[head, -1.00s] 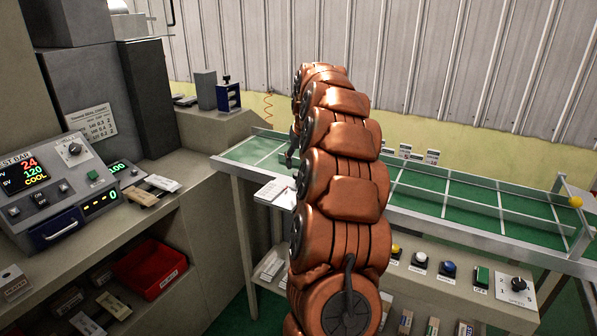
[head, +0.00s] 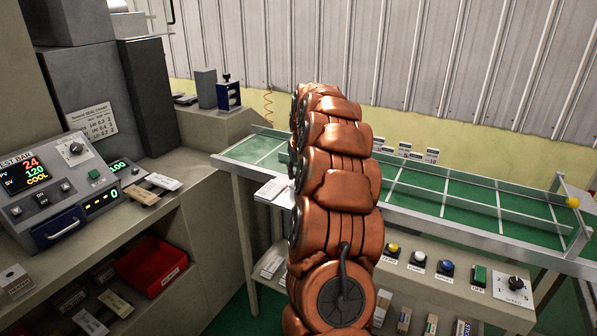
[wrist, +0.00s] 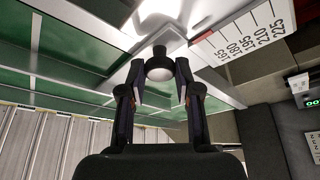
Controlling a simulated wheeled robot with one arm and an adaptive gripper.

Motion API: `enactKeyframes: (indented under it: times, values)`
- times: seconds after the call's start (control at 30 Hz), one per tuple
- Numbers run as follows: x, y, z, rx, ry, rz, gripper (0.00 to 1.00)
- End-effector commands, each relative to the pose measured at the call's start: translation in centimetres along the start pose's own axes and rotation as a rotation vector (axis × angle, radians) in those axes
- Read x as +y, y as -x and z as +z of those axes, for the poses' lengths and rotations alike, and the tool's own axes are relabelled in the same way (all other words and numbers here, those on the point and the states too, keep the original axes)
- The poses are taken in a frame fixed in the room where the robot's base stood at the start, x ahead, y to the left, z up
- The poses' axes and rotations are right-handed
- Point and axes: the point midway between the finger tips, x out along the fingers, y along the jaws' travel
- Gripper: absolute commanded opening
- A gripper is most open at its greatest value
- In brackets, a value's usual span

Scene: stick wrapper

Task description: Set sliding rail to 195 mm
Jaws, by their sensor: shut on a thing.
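In the wrist view, my gripper (wrist: 160,85) is shut on a dark round knob with a pale end (wrist: 159,70). The knob sits at the metal edge of the green table. A white scale (wrist: 245,32) with printed numbers, including 195, 210 and 225, lies to the right of the knob. I cannot read the rail's setting from it. In the head view, my arm hides the gripper and knob. The white scale (head: 271,189) shows small at the table's near edge, left of my arm. A long rail (head: 478,207) runs along the green table (head: 420,205).
A control box (head: 65,190) with lit displays stands at left, above a red bin (head: 150,267). Coloured buttons and a speed dial (head: 515,283) sit below the table at right. A yellow ball (head: 573,202) is at the table's right end. A corrugated wall stands behind.

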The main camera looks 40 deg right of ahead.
Motion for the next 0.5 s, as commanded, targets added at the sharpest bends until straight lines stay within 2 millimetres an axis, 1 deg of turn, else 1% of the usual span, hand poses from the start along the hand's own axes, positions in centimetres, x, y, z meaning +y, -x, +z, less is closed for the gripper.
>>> enactKeyframes:
  times: [0.03,0.23,0.5]
  values:
    - [-0.02,0.0,-0.01,0.0,0.0,0.0,0.2]
    - [-0.03,0.02,-0.01,0.0,0.0,0.0,0.0]
    - [-0.04,0.02,-0.01,0.0,0.0,0.0,0.0]
